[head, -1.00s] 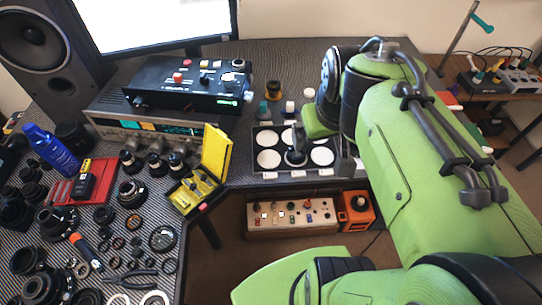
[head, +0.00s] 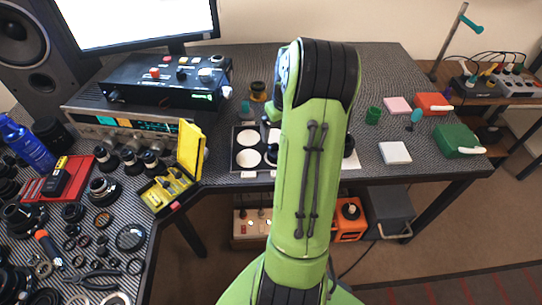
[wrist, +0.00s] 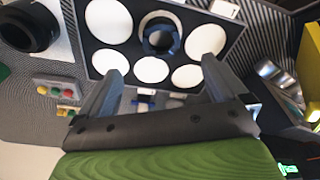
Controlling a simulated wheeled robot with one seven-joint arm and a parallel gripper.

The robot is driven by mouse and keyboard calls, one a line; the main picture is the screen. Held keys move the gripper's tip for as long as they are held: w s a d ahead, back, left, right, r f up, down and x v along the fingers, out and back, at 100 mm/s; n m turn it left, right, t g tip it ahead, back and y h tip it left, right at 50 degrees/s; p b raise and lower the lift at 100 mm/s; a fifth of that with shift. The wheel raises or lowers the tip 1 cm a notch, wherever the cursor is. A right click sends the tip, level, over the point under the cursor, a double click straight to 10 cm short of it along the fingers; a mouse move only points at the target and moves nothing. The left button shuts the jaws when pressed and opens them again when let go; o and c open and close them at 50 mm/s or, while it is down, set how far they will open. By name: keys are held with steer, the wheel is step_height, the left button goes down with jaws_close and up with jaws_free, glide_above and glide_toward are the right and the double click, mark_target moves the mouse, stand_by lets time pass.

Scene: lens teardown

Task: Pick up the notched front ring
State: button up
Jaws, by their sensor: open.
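A dark ring with a raised, uneven rim (wrist: 160,38) sits on a white round pad in the black tray in the wrist view; it appears to be the notched front ring. The black tray (wrist: 135,45) has several white pads, the others in sight bare. My gripper (wrist: 162,57) is open and empty, its two fingers spread at the near side of the ring, with the ring beyond and between the tips. Whether the fingers are at its height I cannot tell.
A black lens barrel (wrist: 30,25) stands beside the tray on a white sheet. An open yellow case (head: 190,150) is left of the tray. A white block (head: 395,153) and a green box (head: 457,140) lie to the right. Many lens parts crowd the left bench.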

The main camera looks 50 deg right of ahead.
steer(key=f, duration=0.2)
steer(key=f+b, duration=0.1)
steer(key=f, duration=0.3)
steer(key=shift+w+d, duration=0.2)
steer(key=shift+w, duration=0.15)
steer(key=f+b, duration=0.1)
steer(key=f, duration=0.2)
steer(key=f+b, duration=0.1)
steer(key=f, duration=0.1)
steer(key=shift+w+f+b, duration=0.2)
steer(key=shift+w+b, duration=0.15)
steer(key=shift+w, duration=0.05)
steer(key=shift+r, duration=0.1)
steer(key=c, duration=1.1)
step_height(320, 180, up, 10)
steer(key=p, duration=0.3)
steer(key=shift+p, duration=0.3)
